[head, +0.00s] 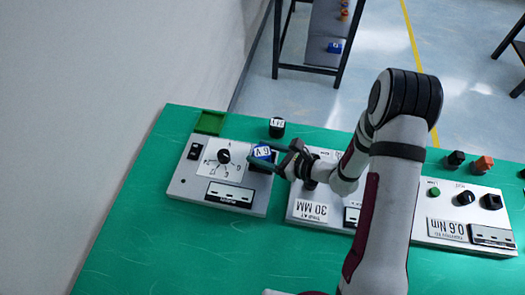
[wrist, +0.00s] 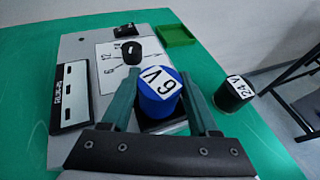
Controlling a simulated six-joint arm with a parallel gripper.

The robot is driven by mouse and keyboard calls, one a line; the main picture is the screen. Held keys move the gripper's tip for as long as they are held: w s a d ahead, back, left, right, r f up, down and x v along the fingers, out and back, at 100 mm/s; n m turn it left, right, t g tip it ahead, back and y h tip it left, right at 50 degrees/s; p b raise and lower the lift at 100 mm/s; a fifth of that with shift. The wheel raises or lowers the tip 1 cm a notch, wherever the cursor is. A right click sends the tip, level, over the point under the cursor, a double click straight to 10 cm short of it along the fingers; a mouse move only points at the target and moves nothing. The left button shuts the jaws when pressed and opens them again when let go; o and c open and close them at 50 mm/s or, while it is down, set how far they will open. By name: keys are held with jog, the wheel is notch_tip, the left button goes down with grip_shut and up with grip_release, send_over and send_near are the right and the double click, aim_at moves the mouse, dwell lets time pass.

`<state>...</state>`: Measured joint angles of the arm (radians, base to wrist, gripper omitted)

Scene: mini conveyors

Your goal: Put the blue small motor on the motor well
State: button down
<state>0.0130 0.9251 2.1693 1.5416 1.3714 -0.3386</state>
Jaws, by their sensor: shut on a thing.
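The blue small motor (head: 262,152), with a white "6 V" label on top, is between the fingers of my gripper (head: 266,160). In the wrist view the blue motor (wrist: 158,100) stands upright between the two dark green fingers of my gripper (wrist: 157,84), which is shut on it. The black square motor well (wrist: 165,126) shows directly below the motor, on the right side of the grey panel (head: 190,186). The motor's lower end is over or in the well. I cannot tell whether it is seated.
A black motor labelled "24 V" (head: 277,127) stands behind the panel. A green tray (head: 209,122) is at the back left. The panel has a knob (head: 224,156) and a switch (head: 193,151). Other grey panels and an orange block (head: 484,163) lie to the right. The front mat is clear.

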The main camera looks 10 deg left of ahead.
jog(key=shift+c, duration=0.7)
grip_release()
jog(key=shift+f, duration=0.1)
